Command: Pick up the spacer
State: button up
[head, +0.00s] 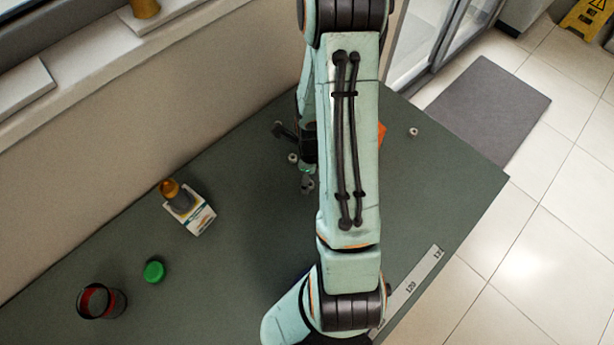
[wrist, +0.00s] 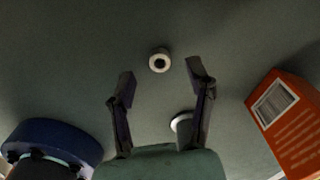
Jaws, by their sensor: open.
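A small pale ring-ended cylinder with a dark hole, which looks like the spacer (wrist: 159,62), lies on the dark green bench in the wrist view. It shows between and slightly beyond the fingertips of my gripper (wrist: 161,72). My gripper is open, with no contact on the ring visible. A similar small pale round part (head: 293,157) shows beside my gripper in the head view, where my arm hides much of the area. A second pale round part (wrist: 183,122) is partly hidden behind the right finger in the wrist view.
An orange box (wrist: 288,108) lies right of my gripper and a blue round object (wrist: 55,140) lies left. Another small pale part (head: 413,131) sits near the bench's right edge. A white box (head: 200,220), green cap (head: 154,271) and dark-red cup (head: 98,301) stand at left.

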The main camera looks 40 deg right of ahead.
jog(key=shift+f, duration=1.15)
jog(key=c, duration=0.8)
jog(key=shift+r, duration=0.15)
